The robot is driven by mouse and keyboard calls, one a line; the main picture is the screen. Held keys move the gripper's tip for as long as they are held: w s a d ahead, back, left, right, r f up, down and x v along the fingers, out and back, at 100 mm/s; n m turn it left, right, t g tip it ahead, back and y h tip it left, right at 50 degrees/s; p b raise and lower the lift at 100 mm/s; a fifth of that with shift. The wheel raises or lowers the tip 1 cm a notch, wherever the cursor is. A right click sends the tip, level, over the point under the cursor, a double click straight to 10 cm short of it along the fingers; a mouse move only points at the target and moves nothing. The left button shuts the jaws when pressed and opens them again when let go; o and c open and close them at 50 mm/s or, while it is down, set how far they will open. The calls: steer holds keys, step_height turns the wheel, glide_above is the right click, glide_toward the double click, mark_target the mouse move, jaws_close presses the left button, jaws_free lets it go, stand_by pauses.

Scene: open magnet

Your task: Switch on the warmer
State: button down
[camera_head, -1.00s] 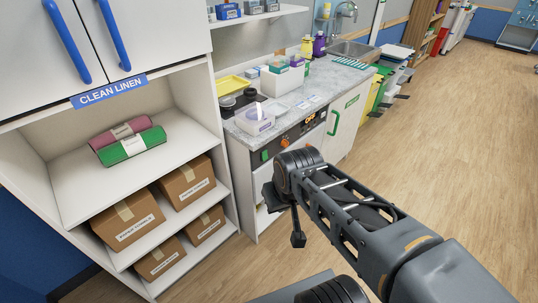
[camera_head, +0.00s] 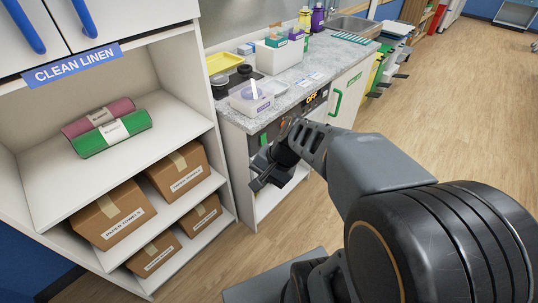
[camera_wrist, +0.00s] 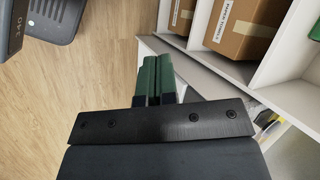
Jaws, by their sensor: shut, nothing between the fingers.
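The warmer's dark control panel (camera_head: 258,135) is set in the cabinet front below the counter. Its small display (camera_head: 311,97) glows orange and seems to read OFF. A green switch (camera_head: 264,139) shows at the panel's left end. My arm hides much of the panel's middle. My gripper (camera_head: 257,182) is in front of and below the panel's left part, apart from the switch as far as I can tell. In the wrist view its green-padded fingers (camera_wrist: 158,62) are shut together with nothing between them. The panel does not show in the wrist view.
A linen shelf (camera_head: 205,187) with several boxes stands to the left. A green-handled door (camera_head: 345,100) is right of the panel. The floor at right is open.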

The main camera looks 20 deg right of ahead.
mark_target(264, 139)
steer(key=w+d+f+m+t+y+b, duration=0.3)
steer(key=w+f+m+y+b, duration=0.1)
steer(key=w+f+m, duration=0.3)
steer(key=w+d+f+m+t+h+b, duration=0.1)
steer(key=w+d+f+m+t+b, duration=0.1)
steer(key=d+m, duration=0.3)
steer(key=w+d+f+m+t+b, duration=0.2)
steer(key=d+f+m+t, duration=0.1)
steer(key=d+m+t, duration=0.1)
steer(key=w+d+f+m+t+h+b, duration=0.1)
steer(key=w+d+f+m+t+b, duration=0.1)
steer(key=d+m+t, duration=0.2)
steer(key=d+m, duration=0.2)
steer(key=d, duration=0.2)
steer(key=shift+w+f+m+h+b, duration=0.2)
steer(key=shift+w+m+h+b, duration=0.1)
steer(key=shift+b, duration=0.05)
steer(key=shift+a, duration=0.1)
steer(key=b+x, duration=0.2)
steer(key=x, duration=1.2)
steer(key=shift+r, duration=0.1)
